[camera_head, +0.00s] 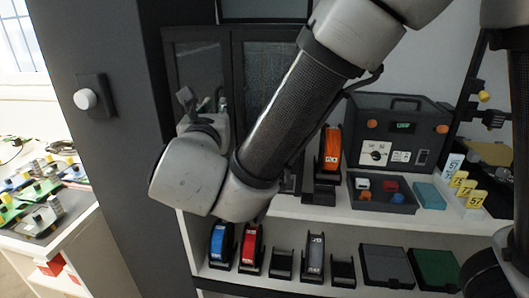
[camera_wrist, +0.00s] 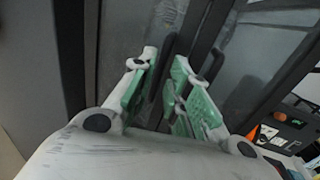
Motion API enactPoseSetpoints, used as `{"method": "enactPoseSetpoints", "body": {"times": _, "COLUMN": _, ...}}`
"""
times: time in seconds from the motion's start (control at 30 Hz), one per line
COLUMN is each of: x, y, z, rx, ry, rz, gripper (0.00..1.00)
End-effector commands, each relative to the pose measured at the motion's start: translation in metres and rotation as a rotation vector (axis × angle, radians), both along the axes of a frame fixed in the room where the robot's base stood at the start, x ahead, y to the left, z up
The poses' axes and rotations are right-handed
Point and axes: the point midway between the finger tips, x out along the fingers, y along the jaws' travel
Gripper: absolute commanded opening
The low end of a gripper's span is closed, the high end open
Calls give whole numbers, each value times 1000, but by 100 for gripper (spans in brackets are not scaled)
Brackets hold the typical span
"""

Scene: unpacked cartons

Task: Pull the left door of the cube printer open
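The cube printer is a dark cabinet with two glazed doors, at the upper left of the head view. Its left door (camera_head: 197,66) and right door (camera_head: 262,78) look closed; my arm covers part of the right one. My gripper (camera_head: 206,104) is in front of the lower part of the left door. In the wrist view my gripper (camera_wrist: 165,92) is open, its green-padded fingers apart and pointing at the doors. A dark upright handle (camera_wrist: 169,62) shows between the fingers; I cannot tell whether they touch it. Another dark handle (camera_wrist: 214,65) is just beyond the right finger.
A dark grey pillar with a white knob (camera_head: 85,99) stands close on the left. A black case (camera_head: 400,135), an open tray (camera_head: 382,190) and small stands fill the white shelf to the right. Coloured holders (camera_head: 220,245) line the lower shelf.

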Motion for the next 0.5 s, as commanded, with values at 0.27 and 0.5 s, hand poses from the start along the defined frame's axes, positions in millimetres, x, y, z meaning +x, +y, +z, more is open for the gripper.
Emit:
{"method": "enactPoseSetpoints", "body": {"times": 0.27, "x": -37, "y": -12, "z": -7, "rx": 27, "ry": 35, "rz": -30, "gripper": 18}}
{"method": "enactPoseSetpoints", "body": {"times": 0.5, "x": -25, "y": -50, "z": -43, "rx": 168, "ry": 202, "rz": -186, "gripper": 18}}
